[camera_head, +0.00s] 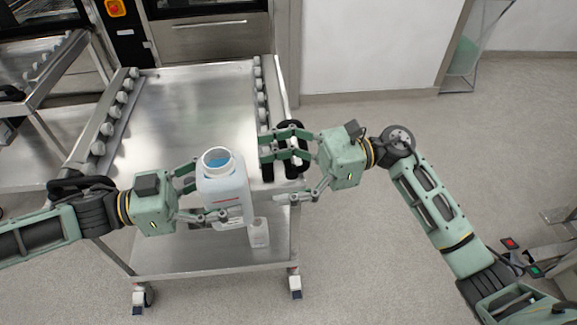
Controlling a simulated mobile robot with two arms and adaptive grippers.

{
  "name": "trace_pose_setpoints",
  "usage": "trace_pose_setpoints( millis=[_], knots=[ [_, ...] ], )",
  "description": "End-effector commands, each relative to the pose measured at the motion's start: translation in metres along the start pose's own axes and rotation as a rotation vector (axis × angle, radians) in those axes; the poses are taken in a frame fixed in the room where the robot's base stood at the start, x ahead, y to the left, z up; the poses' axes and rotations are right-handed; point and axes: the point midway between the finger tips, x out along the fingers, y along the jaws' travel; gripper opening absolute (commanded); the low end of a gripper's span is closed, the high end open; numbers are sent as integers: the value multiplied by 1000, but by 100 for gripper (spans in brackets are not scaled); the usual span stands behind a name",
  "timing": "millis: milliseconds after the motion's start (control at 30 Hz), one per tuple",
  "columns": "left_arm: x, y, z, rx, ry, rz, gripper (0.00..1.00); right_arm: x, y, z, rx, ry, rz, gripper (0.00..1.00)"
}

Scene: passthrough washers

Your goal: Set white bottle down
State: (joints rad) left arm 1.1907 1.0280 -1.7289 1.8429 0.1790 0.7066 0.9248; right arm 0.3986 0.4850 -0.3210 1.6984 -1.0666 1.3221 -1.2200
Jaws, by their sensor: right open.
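The white bottle (228,190) is upright with its round mouth open, and blue shows inside it. It is in the middle of the view, at the near end of the steel cart. My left gripper (206,197) comes in from the left with its fingers around the bottle's side, and seems to hold it. Part of its far finger is hidden behind the bottle. My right gripper (277,176) is open and empty, to the right of the bottle and apart from it. Whether the bottle's base touches anything is hard to tell.
The steel cart (190,100) has a bare top, rows of rollers along both sides, a lower shelf (180,258) and wheels. A small white container (258,232) shows below the bottle. Another steel table (30,90) stands at left. Floor at right is mostly clear.

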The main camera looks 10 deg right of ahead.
Motion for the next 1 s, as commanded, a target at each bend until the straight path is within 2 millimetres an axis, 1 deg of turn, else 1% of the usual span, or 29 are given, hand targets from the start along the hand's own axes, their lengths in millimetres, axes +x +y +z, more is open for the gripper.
trace_pose_setpoints(
  millis=[33,200,400,600,867,900,1000],
  knots=[
    [0,0,-3,2,4,2,10,12,0,1,0,-3,2,88],
    [0,0,-3,2,4,2,10,45,0,1,1,-5,2,88],
    [0,0,-3,2,4,2,10,74,-1,1,3,-5,-1,88],
    [0,0,-3,2,4,2,10,87,0,1,4,-3,-1,88],
    [0,0,-3,2,4,2,10,88,-1,1,4,-3,-2,88],
    [0,0,-3,2,4,2,10,88,-1,1,4,-3,-2,87],
    [0,0,-3,2,4,2,10,88,-1,0,4,-3,-2,78]
  ],
)
